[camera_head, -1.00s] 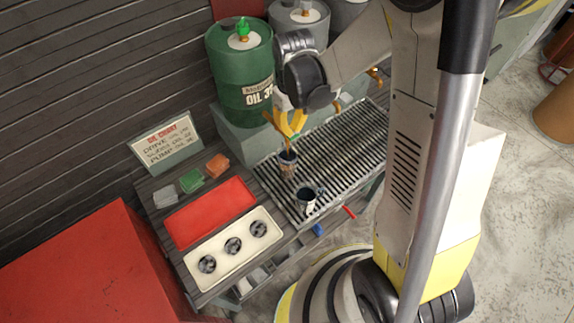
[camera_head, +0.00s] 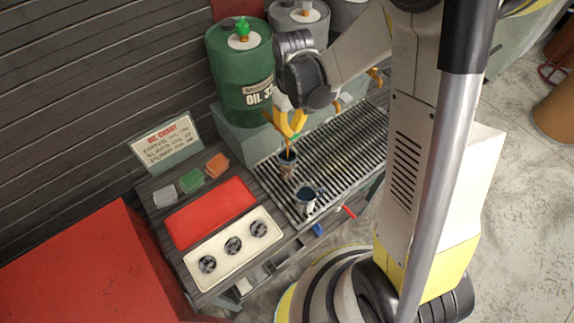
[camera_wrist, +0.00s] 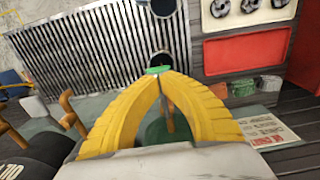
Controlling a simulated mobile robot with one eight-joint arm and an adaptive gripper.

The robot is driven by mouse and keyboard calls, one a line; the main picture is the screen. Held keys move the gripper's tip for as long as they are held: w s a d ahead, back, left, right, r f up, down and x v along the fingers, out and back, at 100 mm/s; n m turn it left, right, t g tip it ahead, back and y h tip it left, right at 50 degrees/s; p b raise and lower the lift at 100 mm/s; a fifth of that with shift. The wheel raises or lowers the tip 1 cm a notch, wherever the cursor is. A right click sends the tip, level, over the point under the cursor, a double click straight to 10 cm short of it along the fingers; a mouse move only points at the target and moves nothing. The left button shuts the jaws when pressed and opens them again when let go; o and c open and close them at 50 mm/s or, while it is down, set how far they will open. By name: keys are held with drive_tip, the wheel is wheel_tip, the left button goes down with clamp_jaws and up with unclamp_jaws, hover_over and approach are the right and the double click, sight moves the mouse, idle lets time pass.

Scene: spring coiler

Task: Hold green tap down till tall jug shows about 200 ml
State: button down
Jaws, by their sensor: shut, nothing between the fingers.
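The green drum (camera_head: 240,75), labelled OIL, stands on a ledge behind the grate. My gripper (camera_head: 290,136) is shut and empty at the drum's front, over its tap. In the wrist view a green tip, seemingly of the green tap (camera_wrist: 157,71), shows at my fingertips (camera_wrist: 163,74); contact is hard to judge. A narrow, tall-looking jug (camera_head: 287,168) stands upright on the grate below my gripper. A thin amber line runs down from the tap area into it, like a stream of oil. The jug's level and marks are too small to read.
A second jug (camera_head: 307,203) stands on the grate (camera_head: 340,140) nearer the front. A red tray (camera_head: 208,212), a cream tray (camera_head: 215,268) with three dark round pieces, small coloured blocks and an oil chart sign (camera_head: 166,143) lie to the left. Grey drums stand behind.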

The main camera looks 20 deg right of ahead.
idle(0.3)
wheel_tip(320, 180, up, 7)
drive_tip(key=p, duration=0.4)
drive_tip(key=shift+r+p, duration=0.1)
drive_tip(key=shift+p, duration=0.25)
drive_tip(key=s+b, duration=0.1)
drive_tip(key=b, duration=0.2)
drive_tip(key=shift+f+t, duration=0.2)
drive_tip(key=shift+t, duration=0.2)
drive_tip(key=s+f+m+t+b, duration=0.3)
drive_tip(key=s+f+t+b, duration=0.2)
drive_tip(key=s+b, duration=0.6)
drive_tip(key=t+b, duration=0.1)
drive_tip(key=b, duration=0.6)
drive_tip(key=shift+s+f+m, duration=0.25)
drive_tip(key=shift+s+m, duration=0.05)
drive_tip(key=shift+s, duration=0.05)
idle(1.0)
